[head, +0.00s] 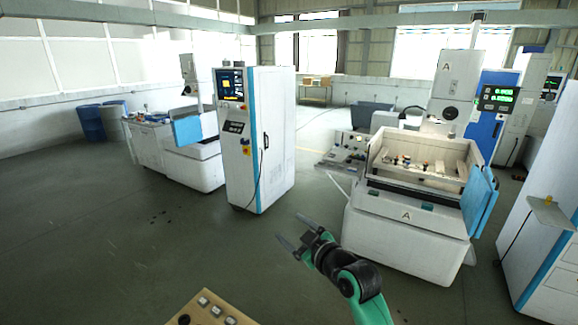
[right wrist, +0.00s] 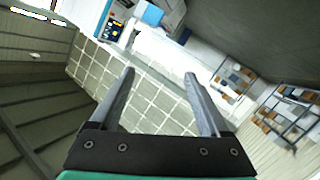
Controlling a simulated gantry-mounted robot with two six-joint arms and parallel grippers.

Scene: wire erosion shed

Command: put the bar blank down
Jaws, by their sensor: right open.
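My right gripper (head: 287,225) hangs over open floor in the head view, at the end of a green and black arm. Its two grey fingers are spread apart. In the right wrist view the fingers (right wrist: 158,73) are also apart, with nothing between them. I cannot make out a bar blank in either view. An open machine marked A (head: 405,215) stands right of the gripper, apart from it. Small fittings (head: 405,161) sit in its open tank, too small to tell apart. My left gripper is not in view.
A tall white cabinet with a screen (head: 262,135) stands behind the gripper. A tan panel with small pieces on it (head: 235,317) shows at the bottom edge. A blue door (head: 478,203) hangs at the machine's right side. Floor (head: 130,250) is clear at left.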

